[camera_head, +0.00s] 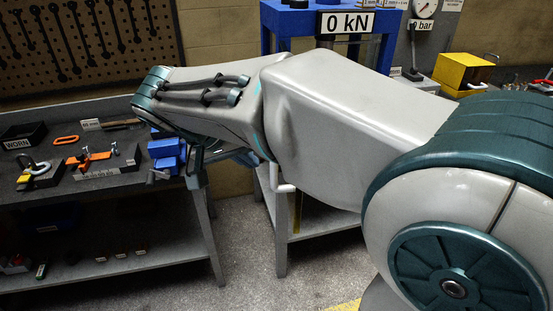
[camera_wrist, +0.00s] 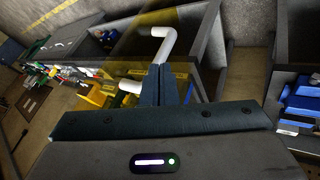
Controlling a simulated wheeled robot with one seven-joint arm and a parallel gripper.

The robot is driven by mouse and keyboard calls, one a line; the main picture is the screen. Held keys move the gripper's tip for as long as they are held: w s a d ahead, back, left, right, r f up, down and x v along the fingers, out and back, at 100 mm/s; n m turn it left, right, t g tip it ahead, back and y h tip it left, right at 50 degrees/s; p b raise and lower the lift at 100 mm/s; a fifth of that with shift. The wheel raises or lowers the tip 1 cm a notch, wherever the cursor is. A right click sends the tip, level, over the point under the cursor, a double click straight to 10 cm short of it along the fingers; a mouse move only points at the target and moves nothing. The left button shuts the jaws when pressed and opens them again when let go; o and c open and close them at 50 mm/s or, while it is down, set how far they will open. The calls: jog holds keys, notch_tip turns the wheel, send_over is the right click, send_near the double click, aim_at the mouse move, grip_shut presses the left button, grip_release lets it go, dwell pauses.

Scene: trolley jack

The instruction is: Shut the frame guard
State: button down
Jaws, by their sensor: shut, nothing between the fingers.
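The frame guard shows in the wrist view as a see-through amber panel (camera_wrist: 185,18) with a white bent-bar handle (camera_wrist: 166,38). The handle's middle is hidden behind my gripper (camera_wrist: 160,68), and its other end shows to the left of the fingers. My gripper is shut with nothing between its fingers. The fingers overlap the handle in the picture; I cannot tell whether they touch it. In the head view a short piece of white bar (camera_head: 284,187) shows below my arm; my arm hides most of the guard, and my fingertips are not clear there.
A blue press frame (camera_head: 290,18) with a "0 kN" sign stands behind my arm. A bench (camera_head: 95,187) with tools and a blue vise (camera_head: 166,150) is at left. A yellow box (camera_head: 462,70) is at right. Grey floor is open between the benches.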

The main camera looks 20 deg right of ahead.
jog(key=w+d+f+p, duration=0.1)
jog(key=d+f+p, duration=0.1)
jog(key=d+f, duration=0.4)
jog(key=shift+w+d, duration=0.25)
jog(key=shift+d, duration=0.7)
jog(key=shift+d, duration=0.1)
